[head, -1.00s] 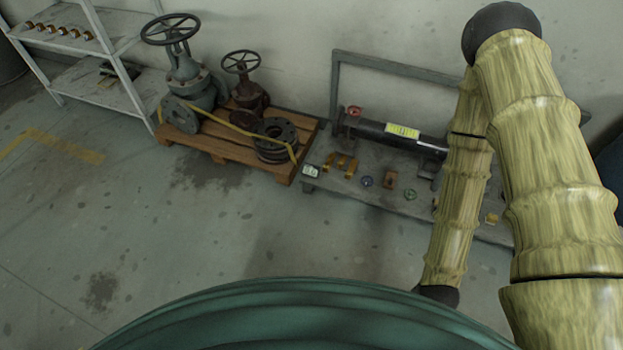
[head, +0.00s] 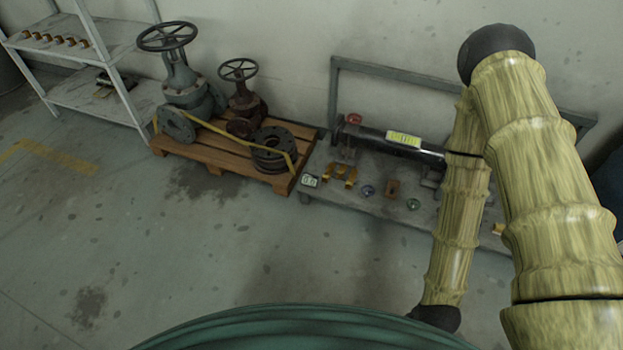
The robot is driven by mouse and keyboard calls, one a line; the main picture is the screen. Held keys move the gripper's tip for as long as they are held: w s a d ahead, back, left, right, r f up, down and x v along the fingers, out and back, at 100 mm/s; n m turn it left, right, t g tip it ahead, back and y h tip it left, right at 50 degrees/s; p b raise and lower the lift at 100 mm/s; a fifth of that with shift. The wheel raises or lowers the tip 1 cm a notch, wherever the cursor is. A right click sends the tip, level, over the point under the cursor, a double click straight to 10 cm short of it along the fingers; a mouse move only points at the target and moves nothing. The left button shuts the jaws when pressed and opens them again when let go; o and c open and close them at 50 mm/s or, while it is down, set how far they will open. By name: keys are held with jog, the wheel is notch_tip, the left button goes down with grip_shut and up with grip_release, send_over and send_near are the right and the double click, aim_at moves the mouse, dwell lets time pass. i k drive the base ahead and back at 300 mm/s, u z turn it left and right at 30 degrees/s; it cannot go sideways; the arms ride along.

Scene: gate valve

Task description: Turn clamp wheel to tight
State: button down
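A small red wheel (head: 353,118) stands at the left end of a dark cylinder (head: 375,133) with a yellow-green label. The cylinder lies on a low grey bench (head: 335,203) against the wall, in the right half of the head view. The red wheel looks like the clamp wheel; it is too small here to tell how tight it is. My bamboo-textured arm (head: 462,215) hangs in front of the bench's right part and hides some of it. My gripper is not in view; the arm's visible lower end is a dark joint near the bottom.
On the bench lie a small display (head: 310,181), yellow brackets (head: 341,175), a brown block (head: 392,189) and small round parts. A wooden pallet (head: 215,160) with a large valve (head: 182,85), a smaller valve (head: 243,103) and flanges (head: 272,148) stands left. A shelf (head: 105,90) is farther left. Front floor is clear.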

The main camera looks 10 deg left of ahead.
aim_at(353, 119)
jog(key=u, duration=0.65)
jog(key=i, duration=1.4)
jog(key=z, duration=0.1)
